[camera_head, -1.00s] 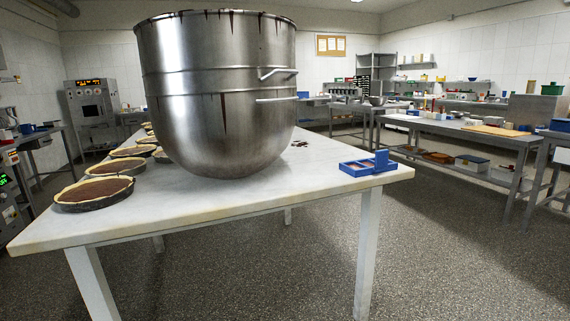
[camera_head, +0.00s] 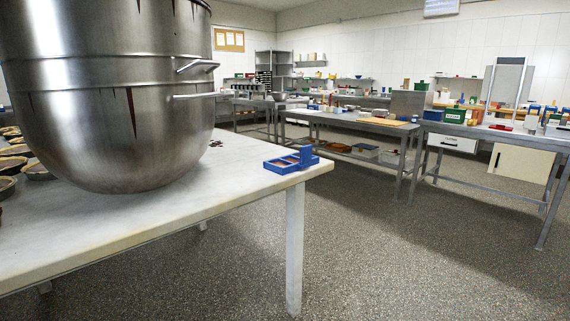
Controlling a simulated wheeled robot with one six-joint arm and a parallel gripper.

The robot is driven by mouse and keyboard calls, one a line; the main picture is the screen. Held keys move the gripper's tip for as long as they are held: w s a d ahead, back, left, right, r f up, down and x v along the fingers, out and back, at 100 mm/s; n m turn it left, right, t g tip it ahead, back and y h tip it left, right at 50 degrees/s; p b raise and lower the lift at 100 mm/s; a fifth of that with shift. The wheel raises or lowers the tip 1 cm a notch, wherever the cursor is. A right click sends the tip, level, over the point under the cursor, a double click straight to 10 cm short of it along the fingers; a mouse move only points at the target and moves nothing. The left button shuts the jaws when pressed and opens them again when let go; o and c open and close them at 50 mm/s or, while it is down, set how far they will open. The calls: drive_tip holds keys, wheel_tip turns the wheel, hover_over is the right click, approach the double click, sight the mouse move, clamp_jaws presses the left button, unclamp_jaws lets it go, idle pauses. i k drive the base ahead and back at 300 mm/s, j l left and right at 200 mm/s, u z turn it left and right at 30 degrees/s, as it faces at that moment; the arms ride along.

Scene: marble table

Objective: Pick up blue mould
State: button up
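The blue mould (camera_head: 292,161) lies on the right end of the marble table (camera_head: 130,218), near its corner. It is a shallow blue tray with an open compartment and a raised block at its right side. Its compartment shows a reddish-brown inside. Nothing covers it. My gripper does not show in this view, so I cannot see its fingers.
A large steel mixing bowl (camera_head: 110,95) with dark drips stands on the table left of the mould. Several tarts (camera_head: 14,163) lie at the table's left side. Other workbenches (camera_head: 365,122) stand behind. The speckled floor (camera_head: 400,255) right of the table is clear.

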sight(283, 165)
drive_tip(key=i+j, duration=0.1)
drive_tip(key=i, duration=0.35)
drive_tip(key=i+j+z, duration=0.15)
drive_tip(key=i, duration=0.35)
drive_tip(key=i+j, duration=0.1)
drive_tip(key=i, duration=0.35)
drive_tip(key=i+j+z, duration=0.15)
drive_tip(key=i, duration=0.3)
